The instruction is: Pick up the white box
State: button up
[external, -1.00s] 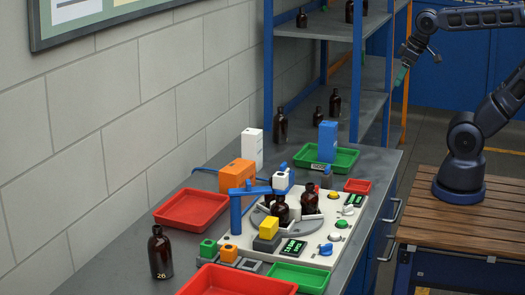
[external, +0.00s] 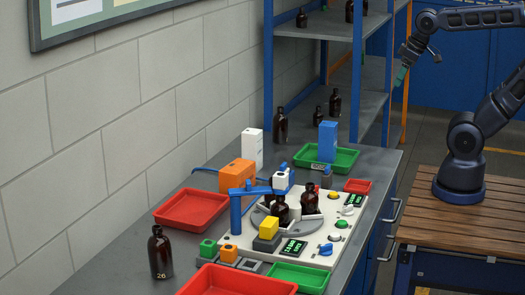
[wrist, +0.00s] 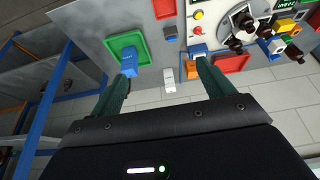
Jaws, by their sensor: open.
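The white box (external: 252,148) stands upright on the grey bench near the wall, behind the orange box and left of the green tray. In the wrist view the white box (wrist: 168,77) shows small and distant, in the gap between my fingers. My gripper (wrist: 160,72) is open and empty, with a dark green finger on each side. In the external view my gripper (external: 402,74) hangs at the upper right, beside the shelf and well apart from the box; it is partly cut off from clear sight there.
An orange box (external: 237,176) stands in front of the white box. A blue box (external: 328,142) stands in a green tray (external: 346,160) to its right. Amber bottles (external: 281,124) stand nearby and on the shelf rack (external: 383,100). A fixture panel (external: 335,215) and red trays (external: 191,209) fill the front.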

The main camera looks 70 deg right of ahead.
jog(key=shift+w, duration=0.1)
jog(key=t, duration=0.2)
send_over(254, 133)
jog(key=s, duration=0.4)
notch_tip(254, 133, down, 21)
jog(key=shift+x, duration=2.95)
jog(key=shift+s+f+x, duration=0.1)
jog(key=shift+s+x, duration=0.1)
jog(key=shift+x, duration=1.1)
jog(key=shift+s+f+x, duration=0.15)
jog(key=shift+x, duration=1.15)
jog(key=shift+c, duration=0.2)
